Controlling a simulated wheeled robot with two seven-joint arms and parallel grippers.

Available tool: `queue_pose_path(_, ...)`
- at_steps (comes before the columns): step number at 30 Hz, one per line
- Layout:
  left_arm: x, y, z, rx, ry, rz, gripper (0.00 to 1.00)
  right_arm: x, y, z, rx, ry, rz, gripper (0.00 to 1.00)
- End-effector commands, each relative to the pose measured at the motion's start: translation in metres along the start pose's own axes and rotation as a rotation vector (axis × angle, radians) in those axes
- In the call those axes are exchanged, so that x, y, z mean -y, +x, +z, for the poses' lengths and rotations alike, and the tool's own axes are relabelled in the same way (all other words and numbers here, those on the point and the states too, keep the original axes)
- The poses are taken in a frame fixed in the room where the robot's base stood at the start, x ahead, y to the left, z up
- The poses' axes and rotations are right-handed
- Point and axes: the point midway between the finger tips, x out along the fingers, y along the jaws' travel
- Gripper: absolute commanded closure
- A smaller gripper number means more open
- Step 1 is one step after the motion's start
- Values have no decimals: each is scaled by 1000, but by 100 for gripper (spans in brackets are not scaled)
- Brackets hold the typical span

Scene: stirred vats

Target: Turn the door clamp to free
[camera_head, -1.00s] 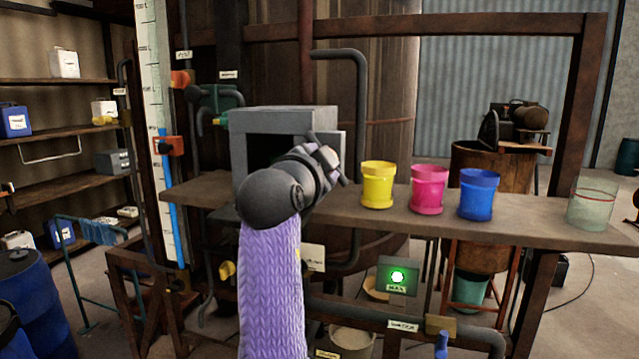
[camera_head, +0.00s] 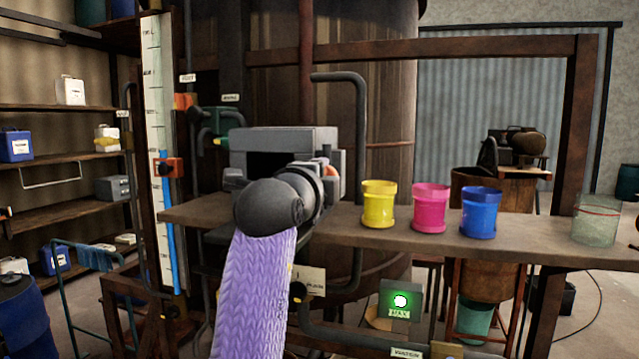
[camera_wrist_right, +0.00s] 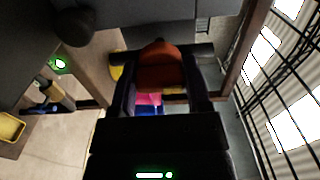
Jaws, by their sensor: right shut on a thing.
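A grey box (camera_head: 283,134) with a dark open front stands on the shelf in the head view. An orange-red knob (camera_wrist_right: 160,68), which looks like the door clamp, sits between the fingers of my right gripper (camera_wrist_right: 161,58) in the right wrist view. The gripper is shut on it. In the head view, my right gripper (camera_head: 330,178) is at the box's right side, largely hidden behind my own wrist, and only a bit of orange shows. How the clamp is turned is hidden. My left gripper is not in view.
Yellow (camera_head: 378,204), pink (camera_head: 430,208) and blue (camera_head: 480,212) pots stand on the shelf (camera_head: 545,240) right of my gripper, with a glass beaker (camera_head: 597,220) farther right. A green-lit button box (camera_head: 400,300) hangs below. A dark pipe (camera_head: 360,130) rises behind the gripper.

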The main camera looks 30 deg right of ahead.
Motion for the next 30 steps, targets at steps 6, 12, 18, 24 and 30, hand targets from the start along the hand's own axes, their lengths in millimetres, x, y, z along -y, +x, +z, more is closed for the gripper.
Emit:
queue_pose_path(6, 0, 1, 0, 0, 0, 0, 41, -2, 0, 0, 0, 22, 4, 97)
queue_pose_path(12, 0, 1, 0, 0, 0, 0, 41, -2, 0, 0, -1, 24, 5, 97)
queue_pose_path(18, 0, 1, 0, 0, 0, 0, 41, -2, 0, 0, -1, 23, 5, 28)
queue_pose_path(24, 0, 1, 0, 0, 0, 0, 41, -1, 0, 0, 0, 23, 3, 3)
queue_pose_path(30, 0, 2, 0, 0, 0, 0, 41, -1, -1, 0, 0, 22, 2, 3)
